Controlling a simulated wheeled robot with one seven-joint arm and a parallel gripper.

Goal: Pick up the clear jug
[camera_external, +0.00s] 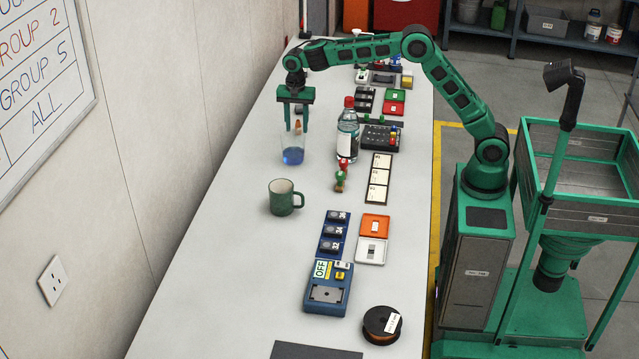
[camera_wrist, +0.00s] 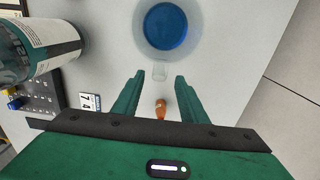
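The clear jug (camera_external: 291,143) stands upright on the bench with blue liquid in its bottom. In the wrist view the jug (camera_wrist: 196,38) is seen from above at the top of the picture, and its clear handle (camera_wrist: 160,71) points toward my gripper. My gripper (camera_external: 297,129) points down at the jug's far side in the external view. In the wrist view my gripper (camera_wrist: 160,77) is open, with the handle at the gap between its fingertips. No contact with the jug is clear.
A labelled bottle with a red cap (camera_external: 348,130) stands close right of the jug. A small orange-brown item (camera_wrist: 160,108) shows between my fingers. A green mug (camera_external: 284,198) and small figures (camera_external: 341,176) stand nearer the camera. The bench's left side (camera_external: 222,200) is clear.

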